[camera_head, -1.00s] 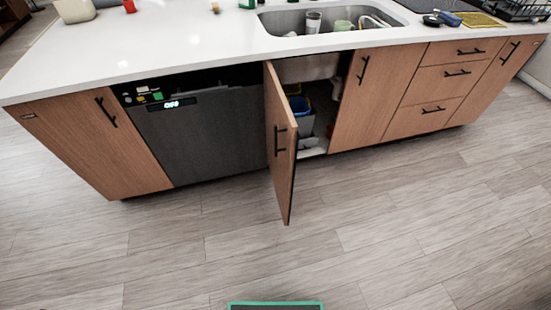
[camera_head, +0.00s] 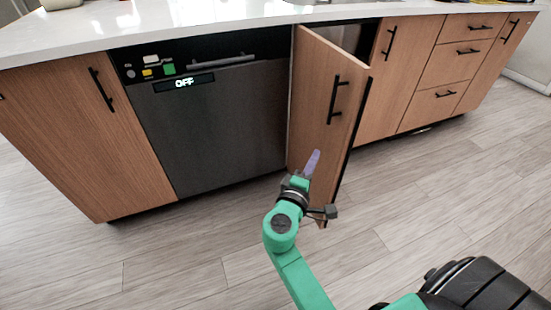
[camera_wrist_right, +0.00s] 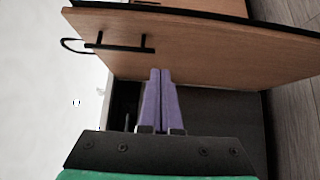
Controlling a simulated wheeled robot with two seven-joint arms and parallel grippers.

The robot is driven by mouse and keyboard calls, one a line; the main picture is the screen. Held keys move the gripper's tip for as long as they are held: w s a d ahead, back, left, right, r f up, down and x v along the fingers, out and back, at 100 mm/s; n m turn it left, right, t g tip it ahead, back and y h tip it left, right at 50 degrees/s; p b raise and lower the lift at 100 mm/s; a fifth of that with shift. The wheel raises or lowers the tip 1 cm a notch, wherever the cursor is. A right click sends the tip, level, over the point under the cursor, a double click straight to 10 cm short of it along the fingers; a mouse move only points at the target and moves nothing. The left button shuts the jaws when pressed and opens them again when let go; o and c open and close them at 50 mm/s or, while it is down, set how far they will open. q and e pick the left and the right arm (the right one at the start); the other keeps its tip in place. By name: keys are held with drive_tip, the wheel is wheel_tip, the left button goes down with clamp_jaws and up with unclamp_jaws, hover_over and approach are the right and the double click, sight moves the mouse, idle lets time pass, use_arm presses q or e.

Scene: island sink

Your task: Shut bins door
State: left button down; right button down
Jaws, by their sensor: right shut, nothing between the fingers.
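The bins door (camera_head: 315,85) is a wooden cabinet door standing partly open beside the dishwasher, with its front face and black handle (camera_head: 335,100) towards me. It hides the bins inside. My right gripper (camera_head: 314,155) has purple fingers and is shut and empty, in front of the door's lower part, below the handle. In the right wrist view the shut fingertips (camera_wrist_right: 160,72) point at the door face (camera_wrist_right: 215,52), close to it; I cannot tell whether they touch. The handle (camera_wrist_right: 120,47) lies to the left of them there. My left gripper is not in view.
The dark dishwasher (camera_head: 215,125) is left of the door, with a wooden panel (camera_head: 75,130) further left. Cabinets and drawers (camera_head: 440,75) continue to the right under the white countertop (camera_head: 170,18). The wooden floor (camera_head: 180,260) in front is clear.

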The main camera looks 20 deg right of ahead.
approach(341, 127)
drive_tip(key=w, duration=0.4)
drive_tip(key=shift+d, duration=2.1)
drive_tip(key=shift+d, duration=0.1)
